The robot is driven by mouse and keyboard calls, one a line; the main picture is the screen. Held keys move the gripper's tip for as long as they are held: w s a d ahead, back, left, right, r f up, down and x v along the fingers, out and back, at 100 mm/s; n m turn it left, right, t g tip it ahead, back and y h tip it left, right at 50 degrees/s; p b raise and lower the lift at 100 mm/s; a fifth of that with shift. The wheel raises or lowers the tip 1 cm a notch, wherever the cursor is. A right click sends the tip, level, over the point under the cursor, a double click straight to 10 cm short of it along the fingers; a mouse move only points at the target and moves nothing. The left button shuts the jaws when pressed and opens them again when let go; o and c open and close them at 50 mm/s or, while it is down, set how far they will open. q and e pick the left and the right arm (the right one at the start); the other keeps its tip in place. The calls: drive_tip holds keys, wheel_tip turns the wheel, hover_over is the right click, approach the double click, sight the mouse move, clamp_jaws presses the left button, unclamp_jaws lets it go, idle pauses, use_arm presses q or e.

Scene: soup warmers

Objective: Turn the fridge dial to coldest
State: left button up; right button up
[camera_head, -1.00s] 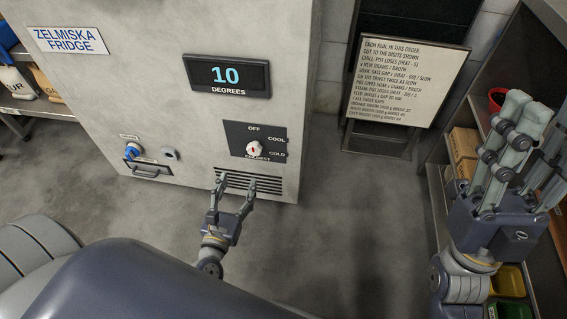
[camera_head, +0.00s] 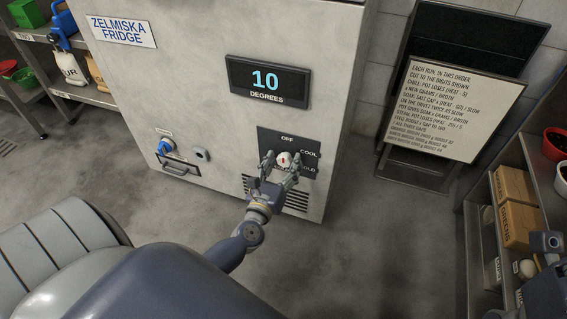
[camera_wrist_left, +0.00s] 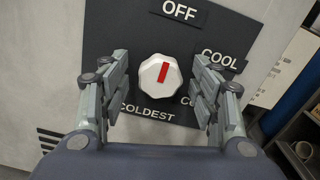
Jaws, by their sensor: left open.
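The fridge dial is a white knob (camera_wrist_left: 160,76) with a red mark, on a black plate (camera_wrist_left: 120,35) labelled OFF, COOL, COLD and COLDEST. The red mark runs nearly vertical in the left wrist view, tilted slightly right at its top. The dial also shows in the head view (camera_head: 284,159). My left gripper (camera_head: 279,168) is open, its fingers on either side of the dial and apart from it in the left wrist view (camera_wrist_left: 160,88). COLD is partly hidden by a finger. Part of my right arm (camera_head: 546,270) shows at the right edge; its fingertips are out of view.
The fridge display (camera_head: 267,81) reads 10 degrees. A blue knob (camera_head: 164,147) and a handle (camera_head: 178,167) are at the fridge's lower left. A sign board (camera_head: 455,105) stands to the right, beside shelves with boxes (camera_head: 517,205). The floor between is clear.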

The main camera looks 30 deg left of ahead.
use_arm(q)
drive_tip(key=shift+w, duration=0.25)
drive_tip(key=c, duration=1)
drive_tip(key=shift+c, duration=0.2)
